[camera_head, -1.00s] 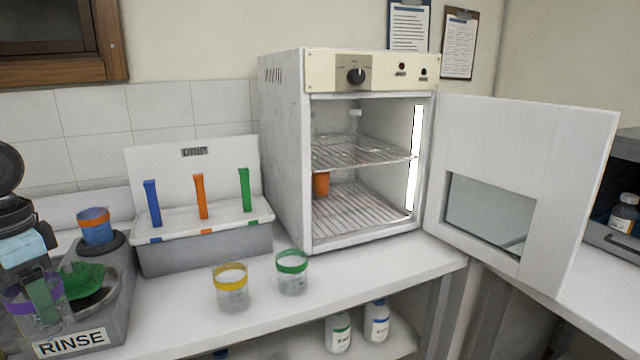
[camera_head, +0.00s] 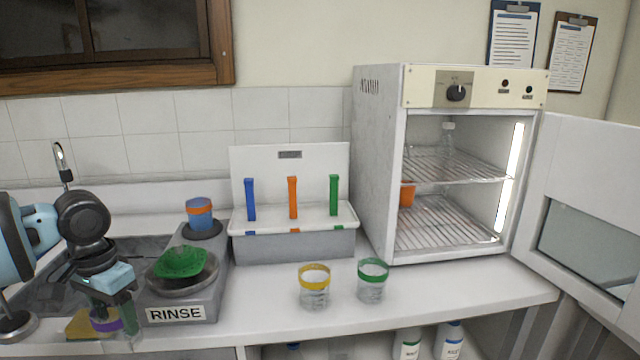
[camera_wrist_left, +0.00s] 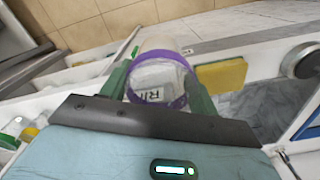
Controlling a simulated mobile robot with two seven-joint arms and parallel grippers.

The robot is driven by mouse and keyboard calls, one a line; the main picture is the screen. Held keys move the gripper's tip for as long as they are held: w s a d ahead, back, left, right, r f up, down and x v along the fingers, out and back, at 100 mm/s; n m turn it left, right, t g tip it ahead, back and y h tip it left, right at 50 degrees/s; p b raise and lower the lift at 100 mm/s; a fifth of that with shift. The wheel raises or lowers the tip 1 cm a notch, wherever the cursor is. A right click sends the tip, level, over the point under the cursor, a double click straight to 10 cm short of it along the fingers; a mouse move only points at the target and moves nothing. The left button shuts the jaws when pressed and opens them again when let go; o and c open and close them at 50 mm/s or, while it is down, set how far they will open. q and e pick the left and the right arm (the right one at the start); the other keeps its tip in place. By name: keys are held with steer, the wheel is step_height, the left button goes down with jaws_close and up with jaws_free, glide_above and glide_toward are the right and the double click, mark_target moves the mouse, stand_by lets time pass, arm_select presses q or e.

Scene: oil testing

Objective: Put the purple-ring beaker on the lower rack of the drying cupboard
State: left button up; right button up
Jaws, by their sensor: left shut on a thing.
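My left gripper (camera_head: 112,300) is shut on the purple-ring beaker (camera_head: 106,322), at the lower left of the head view, in front of the sink and left of the RINSE station. In the left wrist view the clear beaker with its purple band (camera_wrist_left: 160,88) sits between the two green fingers. The drying cupboard (camera_head: 376,160) stands at the right with its door (camera_head: 590,190) wide open. Its lower rack (camera_head: 440,225) is bare at the front, with an orange item (camera_head: 407,195) at its left rear. Its upper rack (camera_head: 455,165) holds clear glassware. My right gripper is out of view.
A yellow-ring beaker (camera_head: 314,288) and a green-ring beaker (camera_head: 372,280) stand on the counter before the cupboard. The RINSE station (camera_head: 178,312) carries a green piece (camera_head: 181,263). A grey bin with coloured handles (camera_head: 292,245) stands behind. A yellow sponge (camera_wrist_left: 221,76) lies by the sink.

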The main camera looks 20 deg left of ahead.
arm_select(q)
steer(key=shift+d+f, duration=0.15)
